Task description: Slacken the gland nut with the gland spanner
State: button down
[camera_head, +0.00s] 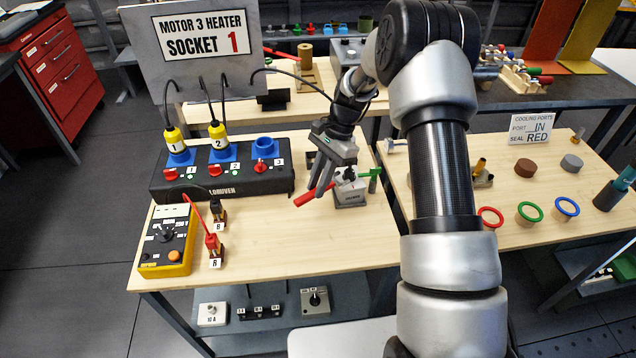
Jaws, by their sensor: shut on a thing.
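My gripper (343,172) is over the wooden bench, pointing down at a small grey block (351,197) with a dark label. It is shut on a tool with a red handle (314,196), which I take to be the gland spanner; the handle sticks out to the lower left. The tool's head and the top of the block are mostly hidden by my fingers, so I cannot make out the gland nut or tell whether the spanner is around it. A green piece (374,178) stands just right of the fingers.
A black socket box (222,180) with yellow plugs and a blue socket stands left of my gripper. A yellow meter (167,240) and red and black probes (213,244) are at front left. A second bench (470,228) holds coloured rings. Bare wood lies in front of the block.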

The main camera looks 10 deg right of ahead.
aim_at(329, 187)
jog(key=shift+w+d, duration=0.35)
jog(key=shift+d, duration=0.3)
jog(key=shift+w+d, duration=0.35)
jog(key=shift+d, duration=0.25)
dwell(0.5)
jog(key=shift+s, duration=0.1)
dwell(0.6)
jog(key=shift+s+d+n+g, duration=0.2)
jog(key=shift+s+n+g, duration=0.1)
jog(key=shift+n, duration=0.3)
jog(key=shift+s+d+n+h, duration=0.25)
jog(key=shift+s+n+h, duration=0.05)
jog(key=shift+n, duration=0.3)
jog(key=shift+s+d, duration=0.1)
jog(key=shift+s+d+n+g, duration=0.2)
jog(key=shift+n+g, duration=0.1)
jog(key=shift+n, duration=0.3)
